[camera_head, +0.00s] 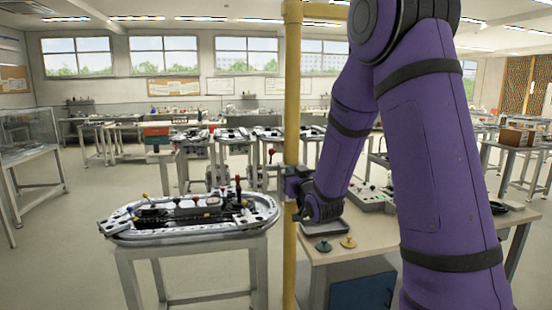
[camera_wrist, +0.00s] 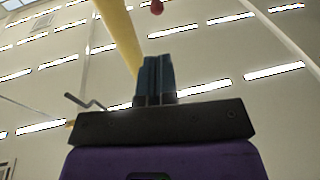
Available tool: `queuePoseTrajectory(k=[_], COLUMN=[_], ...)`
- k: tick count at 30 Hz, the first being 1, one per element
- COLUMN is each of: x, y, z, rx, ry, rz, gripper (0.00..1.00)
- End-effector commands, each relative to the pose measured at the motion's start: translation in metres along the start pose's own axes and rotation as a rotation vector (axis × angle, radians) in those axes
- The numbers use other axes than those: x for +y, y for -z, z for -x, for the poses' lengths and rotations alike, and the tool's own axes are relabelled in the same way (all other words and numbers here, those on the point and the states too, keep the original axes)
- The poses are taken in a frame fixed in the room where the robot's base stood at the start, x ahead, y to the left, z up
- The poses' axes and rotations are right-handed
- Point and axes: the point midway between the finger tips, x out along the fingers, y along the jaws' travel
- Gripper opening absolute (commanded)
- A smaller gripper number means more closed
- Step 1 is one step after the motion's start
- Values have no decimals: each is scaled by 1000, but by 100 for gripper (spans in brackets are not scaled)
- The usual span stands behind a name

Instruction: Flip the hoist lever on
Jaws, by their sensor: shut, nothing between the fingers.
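A lever with a red ball knob (camera_head: 271,152) shows just left of the yellow post in the head view. A red ball (camera_wrist: 157,7), probably the same knob, shows at the top edge of the wrist view, beyond my fingertips; its stem is not clear there. I cannot tell for sure that this is the hoist lever, nor its on or off position. My gripper (camera_wrist: 153,60) is shut and empty, its blue-grey fingers together. In the head view the yellow post partly hides my wrist. The fingers appear apart from the knob.
The yellow post (camera_head: 292,120) stands close to my wrist; it also shows in the wrist view (camera_wrist: 118,38). An oval track table (camera_head: 190,238) with several small levers stands at left. A workbench (camera_head: 345,255) with a tray is at right. A grey crank (camera_wrist: 86,103) shows left of my fingers.

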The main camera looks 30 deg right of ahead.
Motion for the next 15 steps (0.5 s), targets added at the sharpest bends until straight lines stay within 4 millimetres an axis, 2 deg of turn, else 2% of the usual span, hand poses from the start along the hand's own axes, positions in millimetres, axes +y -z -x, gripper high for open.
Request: queuePoseTrajectory(k=[1,6,15], x=[2,8,10], y=[-8,-20,-25], z=[-2,-4,-3], rx=[26,116,170], ry=[1,8,13], rz=[1,4,5], gripper=[0,0,0])
